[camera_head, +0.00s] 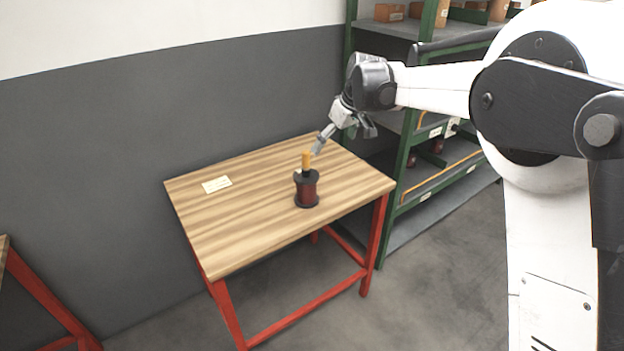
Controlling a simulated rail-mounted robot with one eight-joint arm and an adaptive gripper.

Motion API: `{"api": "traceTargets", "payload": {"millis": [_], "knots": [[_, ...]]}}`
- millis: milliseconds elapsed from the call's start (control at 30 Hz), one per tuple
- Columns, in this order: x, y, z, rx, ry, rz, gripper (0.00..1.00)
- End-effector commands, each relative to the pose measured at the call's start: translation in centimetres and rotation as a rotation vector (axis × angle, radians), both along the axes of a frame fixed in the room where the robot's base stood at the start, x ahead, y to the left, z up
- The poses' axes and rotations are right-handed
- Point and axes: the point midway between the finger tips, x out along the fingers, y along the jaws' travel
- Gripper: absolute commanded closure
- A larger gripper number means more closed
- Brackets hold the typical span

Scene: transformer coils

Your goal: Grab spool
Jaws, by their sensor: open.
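The spool (307,190) stands upright on the wooden table. It has black end flanges, a dark red wound middle and an orange-yellow post (306,159) rising from its top. My gripper (342,140) is open above the table, a little up and to the right of the spool in the picture. One finger reaches down close to the post; I cannot tell whether it touches it. The other finger points to the right, and nothing is seen between them.
The table (240,225) has red legs and is otherwise clear, except for a small pale note (216,185) at the left. A green shelf rack (393,185) with boxes stands behind and right of the table. A grey wall (130,140) runs along the back.

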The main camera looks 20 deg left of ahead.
Motion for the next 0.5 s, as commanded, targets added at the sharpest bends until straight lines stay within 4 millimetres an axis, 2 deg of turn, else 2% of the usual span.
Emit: {"api": "traceTargets", "payload": {"millis": [33, 100, 200, 367, 500], "knots": [[0.5, 1.5, -0.6, -0.001, 0.004, 0.025, 0.07], [0.9, 2.9, -1.5, -0.002, 0.007, 0.054, 0.07], [1.2, 4.4, -2.4, -0.002, 0.011, 0.083, 0.07], [1.5, 5.5, -3.5, -0.004, 0.014, 0.103, 0.07], [1.9, 6.2, -5.3, -0.004, 0.014, 0.105, 0.07]]}}
